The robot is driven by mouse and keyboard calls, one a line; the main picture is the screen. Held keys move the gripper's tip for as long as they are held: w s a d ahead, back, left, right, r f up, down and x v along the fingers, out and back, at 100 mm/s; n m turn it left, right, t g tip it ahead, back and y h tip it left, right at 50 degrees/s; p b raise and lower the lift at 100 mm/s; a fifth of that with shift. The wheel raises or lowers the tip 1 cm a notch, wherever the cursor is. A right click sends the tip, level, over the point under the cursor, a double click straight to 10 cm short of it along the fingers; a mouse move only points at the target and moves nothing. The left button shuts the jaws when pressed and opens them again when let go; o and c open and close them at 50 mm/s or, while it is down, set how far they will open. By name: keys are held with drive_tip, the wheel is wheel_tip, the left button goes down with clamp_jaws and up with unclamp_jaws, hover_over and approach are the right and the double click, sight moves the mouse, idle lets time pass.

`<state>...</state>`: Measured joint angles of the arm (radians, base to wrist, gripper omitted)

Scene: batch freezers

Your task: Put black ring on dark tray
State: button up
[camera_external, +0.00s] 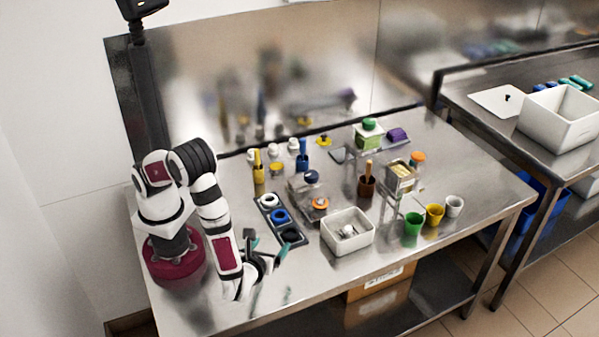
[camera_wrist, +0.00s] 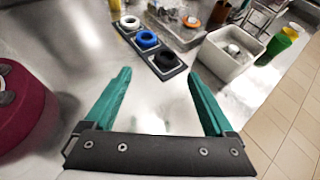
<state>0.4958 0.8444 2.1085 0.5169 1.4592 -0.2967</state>
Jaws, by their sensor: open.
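The black ring (camera_external: 291,236) lies on the dark tray (camera_external: 301,242), at its near end. A blue ring (camera_external: 280,216) and a white ring (camera_external: 268,200) lie in a row with it on the same tray. In the wrist view the black ring (camera_wrist: 166,59) is ahead of my fingers, on the near part of the dark tray (camera_wrist: 177,71), with the blue ring (camera_wrist: 147,39) and white ring (camera_wrist: 130,22) beyond. My gripper (camera_wrist: 158,88) is open, its teal fingers spread and empty. In the external view my gripper (camera_external: 268,247) is left of and nearer than the tray.
A white bin (camera_external: 347,244) with small items inside stands right of the tray. Green (camera_external: 412,229), yellow (camera_external: 434,215) and white cups stand farther right. Containers and bottles fill the back of the steel table. The table's front strip is clear.

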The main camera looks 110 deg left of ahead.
drive_tip(key=s+d+r+n+h, duration=0.1)
drive_tip(key=s+r+n+h, duration=1)
drive_tip(key=s+r, duration=0.3)
drive_tip(key=shift+s+d+r+t, duration=0.2)
drive_tip(key=shift+r+t, duration=0.1)
drive_tip(key=shift+r, duration=0.1)
